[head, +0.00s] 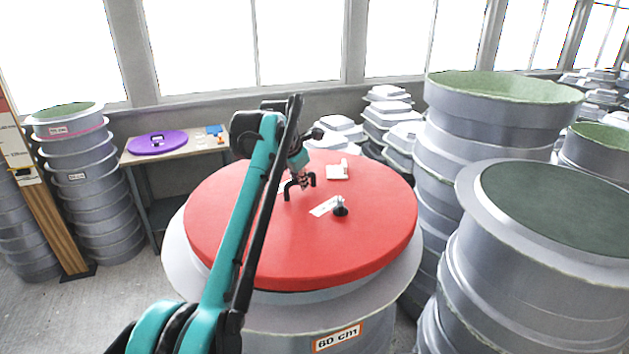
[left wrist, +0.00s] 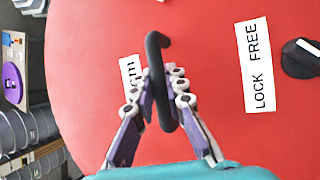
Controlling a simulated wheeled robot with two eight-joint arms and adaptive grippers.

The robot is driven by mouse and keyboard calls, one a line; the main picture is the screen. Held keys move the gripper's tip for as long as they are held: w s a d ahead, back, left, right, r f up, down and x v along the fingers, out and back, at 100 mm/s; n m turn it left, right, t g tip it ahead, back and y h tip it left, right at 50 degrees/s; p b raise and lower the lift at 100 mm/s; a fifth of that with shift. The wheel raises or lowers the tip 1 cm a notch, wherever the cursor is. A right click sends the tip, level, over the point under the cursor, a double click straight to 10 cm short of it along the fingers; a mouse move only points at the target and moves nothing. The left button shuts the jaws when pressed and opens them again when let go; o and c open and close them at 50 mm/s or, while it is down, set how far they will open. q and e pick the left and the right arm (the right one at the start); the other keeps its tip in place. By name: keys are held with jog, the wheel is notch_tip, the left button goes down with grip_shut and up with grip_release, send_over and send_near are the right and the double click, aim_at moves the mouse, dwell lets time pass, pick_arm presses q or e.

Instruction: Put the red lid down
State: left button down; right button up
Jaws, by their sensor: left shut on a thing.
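The red lid (head: 300,240) is a wide round disc over the grey mould stack marked 60 cm (head: 338,338). It has a black bar handle (head: 313,180), a black knob (head: 340,207) and white labels on top. My left gripper (head: 300,181) is shut on the handle near the lid's middle. In the left wrist view, the gripper (left wrist: 163,80) has a finger on each side of the black handle (left wrist: 160,108), and a LOCK FREE label (left wrist: 254,66) lies beside the knob (left wrist: 300,58). A grey rim shows below the lid; I cannot tell whether they touch. My right gripper is not in view.
A small table (head: 188,148) at the back left holds a purple lid (head: 165,143) and a small blue item (head: 214,129). Tall grey mould stacks (head: 545,265) crowd the right side. Another stack (head: 82,190) and a wooden post (head: 50,205) stand left. Windows line the back.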

aim_at(292, 195)
pick_arm(q)
jog(key=shift+s+a+f, duration=0.1)
jog(key=shift+a+f, duration=0.2)
jog(key=shift+a, duration=0.25)
jog(key=shift+s+a+f, duration=0.1)
jog(key=shift+a+f, duration=0.2)
jog(key=shift+a, duration=0.25)
jog(key=shift+f, duration=2)
jog(key=c, duration=1.5)
grip_release()
jog(key=shift+c, duration=0.2)
jog(key=shift+s, duration=0.1)
jog(key=v, duration=1.2)
jog(key=shift+d, duration=0.1)
